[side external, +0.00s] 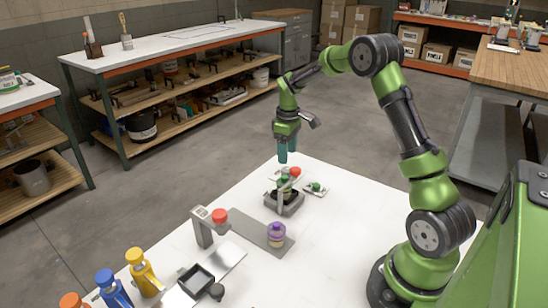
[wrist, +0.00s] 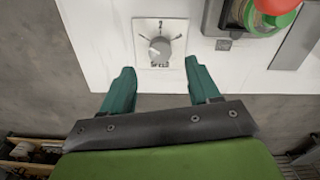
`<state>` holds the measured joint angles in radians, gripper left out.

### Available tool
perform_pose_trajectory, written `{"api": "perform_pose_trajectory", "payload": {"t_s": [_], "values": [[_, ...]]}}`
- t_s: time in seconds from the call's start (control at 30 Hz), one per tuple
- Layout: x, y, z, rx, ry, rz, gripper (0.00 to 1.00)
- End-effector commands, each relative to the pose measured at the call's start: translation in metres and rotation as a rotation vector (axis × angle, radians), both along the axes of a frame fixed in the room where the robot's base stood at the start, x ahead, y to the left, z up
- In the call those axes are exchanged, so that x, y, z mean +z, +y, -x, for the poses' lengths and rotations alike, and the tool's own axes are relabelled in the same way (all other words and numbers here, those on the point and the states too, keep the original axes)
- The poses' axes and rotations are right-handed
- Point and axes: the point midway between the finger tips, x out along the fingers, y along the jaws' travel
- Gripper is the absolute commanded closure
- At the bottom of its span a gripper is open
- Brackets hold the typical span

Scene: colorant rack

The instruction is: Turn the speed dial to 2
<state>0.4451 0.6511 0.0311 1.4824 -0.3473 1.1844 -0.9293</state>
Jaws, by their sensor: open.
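The speed dial (wrist: 160,48) is a round grey knob on a pale square plate on the white table, seen in the wrist view. A "2" is printed above it and "Speed" below it. Its pointer is too small to read for certain. My gripper (wrist: 158,70) is open and empty, with its two teal fingers apart on the near side of the dial plate, not around the knob. In the side view my gripper (side external: 287,158) points down above the far corner of the table. The dial is hard to make out there, near the fingers and mixer.
A grey mixer stand (side external: 285,204) with red and green parts stands beside the dial. A green button (side external: 316,187) sits to its right. The table's right side is clear.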

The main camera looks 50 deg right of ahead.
Motion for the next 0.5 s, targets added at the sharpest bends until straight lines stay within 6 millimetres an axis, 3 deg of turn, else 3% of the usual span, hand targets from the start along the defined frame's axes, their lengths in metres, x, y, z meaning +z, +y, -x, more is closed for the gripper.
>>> {"api": "perform_pose_trajectory", "payload": {"t_s": [0.2, 0.5], "values": [[-0.043, 0.0, 0.001, 0.0, 0.002, -0.002, 0.39], [-0.065, 0.0, 0.0, 0.0, -0.001, 0.0, 0.39]]}}
